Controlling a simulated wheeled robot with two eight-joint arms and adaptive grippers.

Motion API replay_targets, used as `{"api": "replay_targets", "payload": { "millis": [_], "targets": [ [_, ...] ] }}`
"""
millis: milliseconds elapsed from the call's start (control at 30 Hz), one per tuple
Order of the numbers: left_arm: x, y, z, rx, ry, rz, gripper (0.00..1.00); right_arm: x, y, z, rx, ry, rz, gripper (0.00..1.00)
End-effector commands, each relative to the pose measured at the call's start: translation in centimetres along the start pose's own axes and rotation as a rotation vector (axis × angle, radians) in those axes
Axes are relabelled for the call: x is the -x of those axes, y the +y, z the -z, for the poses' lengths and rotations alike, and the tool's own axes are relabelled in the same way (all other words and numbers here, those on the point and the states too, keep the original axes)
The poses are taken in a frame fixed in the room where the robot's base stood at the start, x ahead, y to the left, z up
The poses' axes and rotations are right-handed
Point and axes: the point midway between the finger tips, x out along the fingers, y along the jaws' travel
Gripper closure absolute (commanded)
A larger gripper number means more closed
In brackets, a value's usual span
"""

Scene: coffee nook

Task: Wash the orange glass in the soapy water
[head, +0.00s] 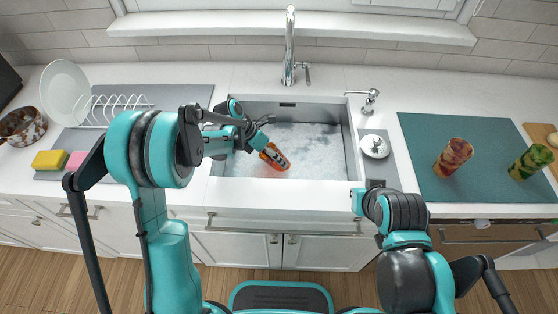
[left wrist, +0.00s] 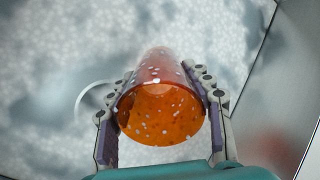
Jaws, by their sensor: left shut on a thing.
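The orange glass (head: 274,157) is in the sink basin, tilted, at my left gripper (head: 262,146). In the left wrist view the orange glass (left wrist: 163,112) lies between the two fingers of my left gripper (left wrist: 162,100), which is shut on it. White specks dot the glass, and its open rim faces the camera. The soapy water (head: 318,146) is grey-white and foamy and fills the sink (head: 348,140). I cannot tell how deep the glass is in the water. My right arm shows at the lower right in the head view, but its fingertips are not clearly visible.
The tap (head: 289,50) stands behind the sink. A soap dispenser (head: 369,100) and a white scrubber (head: 375,146) are to its right. A dish rack (head: 115,108) and sponges (head: 50,160) are left.

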Motion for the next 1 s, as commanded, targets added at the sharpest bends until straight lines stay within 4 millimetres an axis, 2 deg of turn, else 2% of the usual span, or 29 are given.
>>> {"api": "replay_targets", "payload": {
  "millis": [467,1000],
  "targets": [
    [-0.1,-0.5,-0.5,0.001,-0.001,0.000,0.86,0.1,0.0,0.1,0.000,0.000,0.000,1.00],
    [3.7,-2.1,-2.1,0.000,-0.001,0.000,0.86,2.6,0.0,1.8,0.000,0.000,0.000,1.00]
  ]
}}
